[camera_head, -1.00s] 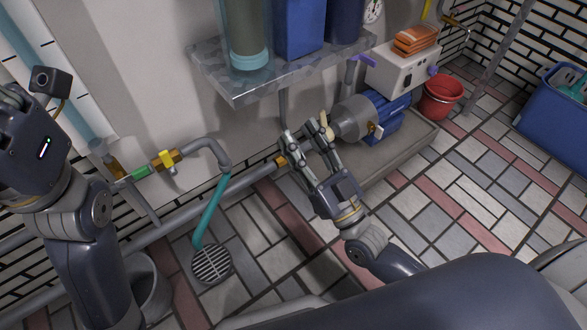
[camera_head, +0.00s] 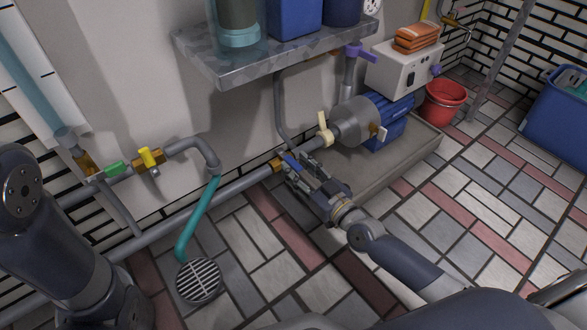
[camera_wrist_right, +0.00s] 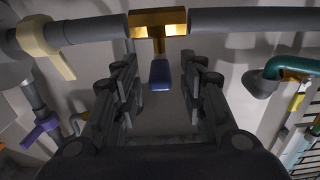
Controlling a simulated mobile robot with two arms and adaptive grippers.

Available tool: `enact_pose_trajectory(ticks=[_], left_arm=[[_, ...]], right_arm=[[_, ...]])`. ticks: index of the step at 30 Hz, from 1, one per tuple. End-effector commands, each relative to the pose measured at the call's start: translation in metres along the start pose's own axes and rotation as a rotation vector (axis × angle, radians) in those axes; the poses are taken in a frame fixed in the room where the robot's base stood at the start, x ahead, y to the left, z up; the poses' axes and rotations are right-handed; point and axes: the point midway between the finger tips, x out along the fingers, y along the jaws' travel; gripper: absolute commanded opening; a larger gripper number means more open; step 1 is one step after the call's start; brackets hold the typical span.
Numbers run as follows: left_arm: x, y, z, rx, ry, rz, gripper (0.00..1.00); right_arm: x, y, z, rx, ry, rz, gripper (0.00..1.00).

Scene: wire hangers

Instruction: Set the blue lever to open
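The blue lever (camera_head: 291,162) sits on a brass valve (camera_head: 277,166) in the grey pipe low along the wall. In the right wrist view the blue lever (camera_wrist_right: 160,76) hangs from the brass valve body (camera_wrist_right: 158,22) and points toward me. My right gripper (camera_head: 298,166) is open, with its fingers on either side of the lever. In the right wrist view a gap shows between the lever and each finger, so I see no grip. My left arm stands at the left edge of the head view, and its gripper is out of view.
A cream-handled valve (camera_head: 324,128) is on the same pipe, near the blue pump (camera_head: 383,117). A metal shelf (camera_head: 270,58) overhangs the pipe. A yellow-handled valve (camera_head: 149,157) and a floor drain (camera_head: 199,281) are to the left. Tiled floor in front is clear.

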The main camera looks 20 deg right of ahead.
Motion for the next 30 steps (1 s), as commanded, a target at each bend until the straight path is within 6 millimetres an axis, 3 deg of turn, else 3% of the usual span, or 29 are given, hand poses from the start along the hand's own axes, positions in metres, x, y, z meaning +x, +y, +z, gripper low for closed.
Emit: enact_pose_trajectory(ticks=[6, 15, 21, 30], left_arm=[[-0.008, 0.002, -0.003, 0.0, 0.0, 0.0, 0.0], [-0.008, 0.002, -0.003, 0.0, 0.001, 0.001, 0.0], [-0.008, 0.002, -0.003, -0.001, 0.001, 0.001, 0.0], [-0.003, 0.001, -0.001, -0.001, 0.0, 0.001, 0.0]], right_arm=[[0.02, 0.0, 0.001, 0.0, 0.0, 0.001, 0.38], [0.022, 0.0, 0.0, 0.0, -0.001, 0.0, 0.38], [0.022, 0.0, 0.0, 0.0, -0.001, 0.0, 0.0], [0.022, -0.001, -0.002, 0.002, -0.001, 0.011, 0.0]])
